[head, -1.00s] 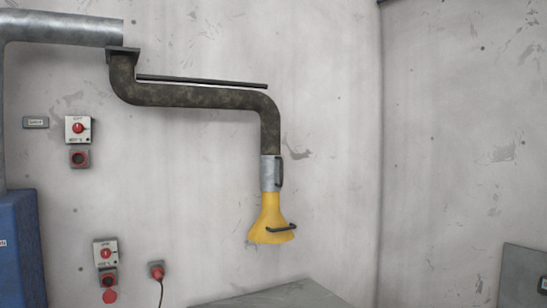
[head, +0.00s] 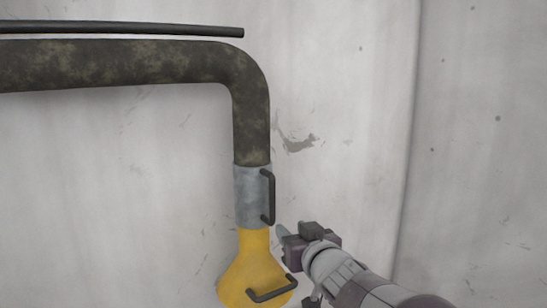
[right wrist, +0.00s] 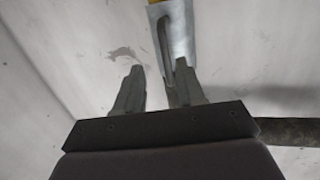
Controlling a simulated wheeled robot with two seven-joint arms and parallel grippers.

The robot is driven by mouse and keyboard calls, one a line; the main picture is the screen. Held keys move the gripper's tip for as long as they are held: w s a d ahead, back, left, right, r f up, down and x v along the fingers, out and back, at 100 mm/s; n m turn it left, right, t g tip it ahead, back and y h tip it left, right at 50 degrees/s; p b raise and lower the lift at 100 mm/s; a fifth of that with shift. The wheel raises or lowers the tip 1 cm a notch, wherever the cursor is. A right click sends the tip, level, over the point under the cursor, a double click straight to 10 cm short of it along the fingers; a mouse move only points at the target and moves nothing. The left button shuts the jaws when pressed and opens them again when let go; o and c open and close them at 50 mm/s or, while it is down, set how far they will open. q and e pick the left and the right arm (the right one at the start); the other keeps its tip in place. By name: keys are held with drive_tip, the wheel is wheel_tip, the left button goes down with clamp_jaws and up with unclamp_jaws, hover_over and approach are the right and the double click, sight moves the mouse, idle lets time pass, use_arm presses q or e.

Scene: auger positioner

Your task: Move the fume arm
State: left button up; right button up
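The fume arm's dark mottled duct (head: 150,62) runs across the upper left of the head view and bends down to a grey metal collar (head: 248,195) with a black vertical handle (head: 271,196). Below it is a yellow hood (head: 250,268) with a second black handle (head: 272,290). My right gripper (head: 281,236) is just right of the hood's top, below the vertical handle. In the right wrist view my right gripper (right wrist: 157,75) has its fingers apart with nothing between them. The collar (right wrist: 178,32) and handle (right wrist: 165,42) lie beyond the fingertips. My left gripper is not seen.
A thin dark bar (head: 120,29) runs above the duct. The pale wall (head: 130,170) stands behind the fume arm, with a corner to the right. The space right of the collar is clear apart from my right arm.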

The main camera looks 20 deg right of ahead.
drive_tip(key=t, duration=0.1)
approach(273, 193)
drive_tip(key=shift+n, duration=0.3)
drive_tip(key=w+p, duration=0.1)
drive_tip(key=w, duration=0.2)
drive_tip(key=w+p, duration=0.2)
drive_tip(key=w, duration=0.2)
drive_tip(key=w+d+p, duration=0.1)
drive_tip(key=w, duration=0.2)
drive_tip(key=shift+w+r+p, duration=0.1)
drive_tip(key=shift+w+p, duration=0.1)
drive_tip(key=shift+p, duration=0.15)
drive_tip(key=shift+w, duration=0.2)
drive_tip(key=shift+s+a, duration=0.1)
drive_tip(key=shift+c, duration=0.4)
clamp_jaws()
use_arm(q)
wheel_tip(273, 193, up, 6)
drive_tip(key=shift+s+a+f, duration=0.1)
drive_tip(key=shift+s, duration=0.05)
